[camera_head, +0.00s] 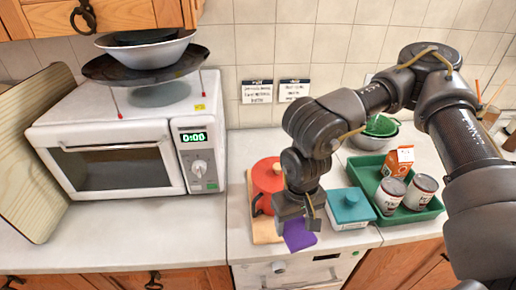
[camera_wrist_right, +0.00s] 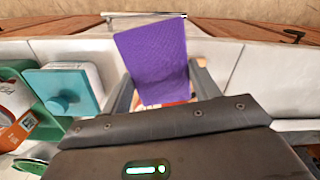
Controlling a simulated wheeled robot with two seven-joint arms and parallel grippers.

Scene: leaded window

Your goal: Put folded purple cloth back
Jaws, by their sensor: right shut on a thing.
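The folded purple cloth (camera_head: 299,236) hangs below my right gripper (camera_head: 297,212), close to the counter's front edge. My right gripper is shut on it. In the right wrist view, the purple cloth (camera_wrist_right: 152,60) stretches out flat between and beyond the two fingers, and the gripper's dark body covers its near end. In the head view, the fingers and wrist hide the cloth's upper part. I cannot tell whether its lower edge touches the counter. My left gripper is not in view.
A red pot (camera_head: 266,180) on a wooden board (camera_head: 264,232) stands just left of the gripper. A teal-lidded box (camera_head: 350,206) is close on its right. Beyond it is a green tray (camera_head: 428,213) with cans and a carton. A microwave (camera_head: 120,155) fills the left; the counter before it is clear.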

